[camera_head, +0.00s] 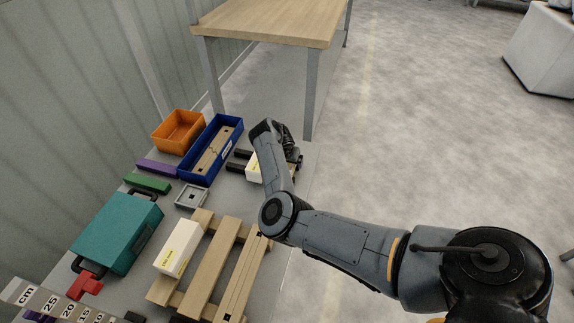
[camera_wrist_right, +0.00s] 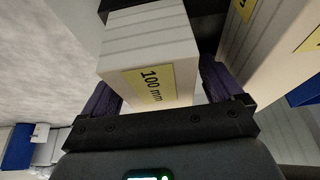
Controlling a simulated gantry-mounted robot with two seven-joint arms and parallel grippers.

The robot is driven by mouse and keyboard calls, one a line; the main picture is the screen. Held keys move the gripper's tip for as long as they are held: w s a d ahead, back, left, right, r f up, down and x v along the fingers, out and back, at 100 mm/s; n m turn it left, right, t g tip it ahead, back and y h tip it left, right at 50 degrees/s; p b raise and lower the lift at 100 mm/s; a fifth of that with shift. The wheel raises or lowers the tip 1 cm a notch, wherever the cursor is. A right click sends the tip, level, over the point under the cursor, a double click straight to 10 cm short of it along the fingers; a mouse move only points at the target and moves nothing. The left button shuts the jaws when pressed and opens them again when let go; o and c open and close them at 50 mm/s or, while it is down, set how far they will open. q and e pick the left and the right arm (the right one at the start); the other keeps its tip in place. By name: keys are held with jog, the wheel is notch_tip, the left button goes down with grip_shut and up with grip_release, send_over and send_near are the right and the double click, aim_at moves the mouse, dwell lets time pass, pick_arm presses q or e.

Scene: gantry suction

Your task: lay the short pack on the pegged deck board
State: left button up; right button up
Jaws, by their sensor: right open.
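My right gripper (camera_head: 274,160) is at the far end of the grey surface, over a white pack (camera_head: 254,171). In the right wrist view the pack (camera_wrist_right: 148,52) has a yellow label reading 100 mm and stands between the spread fingers (camera_wrist_right: 160,92). The gripper is open; whether a finger touches the pack is unclear. In the head view the arm hides part of this pack. The wooden pallet (camera_head: 213,262) has several slats; its right-hand slat (camera_head: 244,277) has dark square marks. Another white pack (camera_head: 177,247) lies on the left slat. My left gripper is not in view.
A blue tray (camera_head: 238,143) holding a wooden board, an orange bin (camera_head: 178,130) and a teal case (camera_head: 117,232) stand left of the gripper. A small grey square frame (camera_head: 191,197) lies beyond the pallet. Another labelled pack (camera_wrist_right: 262,55) is close beside the fingers in the wrist view.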

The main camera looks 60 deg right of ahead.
jog(key=shift+f, duration=0.25)
dwell(0.5)
jog(key=c, duration=1.2)
